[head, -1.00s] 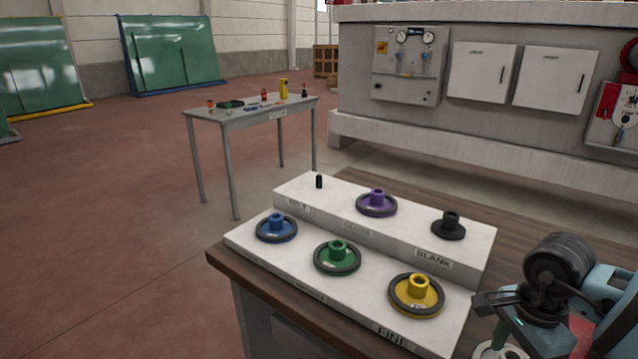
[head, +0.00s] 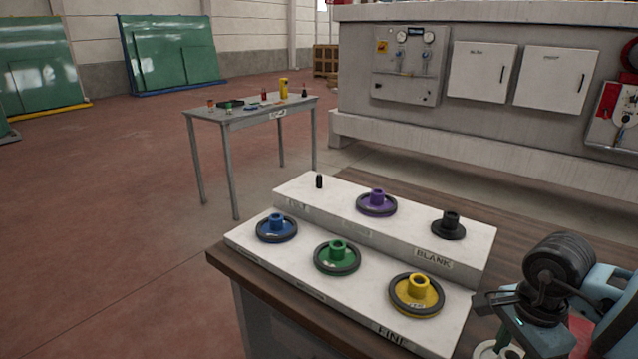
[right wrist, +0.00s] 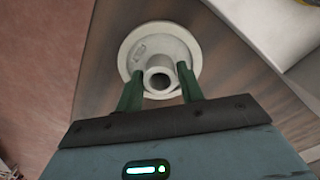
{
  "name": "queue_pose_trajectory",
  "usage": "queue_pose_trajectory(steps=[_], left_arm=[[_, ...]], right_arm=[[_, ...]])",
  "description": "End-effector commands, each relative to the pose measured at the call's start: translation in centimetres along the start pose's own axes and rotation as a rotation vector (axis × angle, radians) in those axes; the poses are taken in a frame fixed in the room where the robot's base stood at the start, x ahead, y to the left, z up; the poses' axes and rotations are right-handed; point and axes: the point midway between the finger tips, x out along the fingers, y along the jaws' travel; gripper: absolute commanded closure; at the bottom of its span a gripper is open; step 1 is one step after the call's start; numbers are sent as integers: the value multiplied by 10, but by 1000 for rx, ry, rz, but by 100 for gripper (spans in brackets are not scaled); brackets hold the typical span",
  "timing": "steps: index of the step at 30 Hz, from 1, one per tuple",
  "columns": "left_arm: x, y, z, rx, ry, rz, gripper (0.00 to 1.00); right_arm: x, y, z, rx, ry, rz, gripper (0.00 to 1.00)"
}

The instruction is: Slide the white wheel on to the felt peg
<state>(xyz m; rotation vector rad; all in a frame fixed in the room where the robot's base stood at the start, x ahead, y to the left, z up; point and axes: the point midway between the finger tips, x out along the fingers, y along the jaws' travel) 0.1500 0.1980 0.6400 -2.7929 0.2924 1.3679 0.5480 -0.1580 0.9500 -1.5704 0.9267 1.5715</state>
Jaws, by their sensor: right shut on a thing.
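The white wheel (right wrist: 143,40) has a flat disc and a raised hollow hub (right wrist: 160,80). My right gripper (right wrist: 160,88) is shut on the hub, one green finger on each side. In the head view the white wheel (head: 492,350) shows only in part at the bottom edge, under my right gripper (head: 502,338). I cannot tell whether it touches the bench. The bare black peg (head: 319,182) stands upright at the left end of the rack's upper step; the label below it is too faint to read surely. My left gripper is not in view.
The white stepped rack (head: 283,192) also carries purple (head: 377,203), black (head: 449,226), blue (head: 277,228), green (head: 337,257) and yellow (head: 417,294) wheels. It sits on a brown bench (head: 224,262). A grey side table (head: 240,115) with small items stands behind.

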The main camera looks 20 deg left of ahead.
Motion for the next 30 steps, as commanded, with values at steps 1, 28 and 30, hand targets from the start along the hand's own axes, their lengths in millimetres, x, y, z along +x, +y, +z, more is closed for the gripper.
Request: queue_pose_trajectory(steps=[1,28,30], left_arm=[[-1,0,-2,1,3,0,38],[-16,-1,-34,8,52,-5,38],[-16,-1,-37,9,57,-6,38]], right_arm=[[-4,-1,0,0,1,-3,99],[-65,-1,0,0,2,-5,99],[-69,-1,0,0,1,-5,99]])
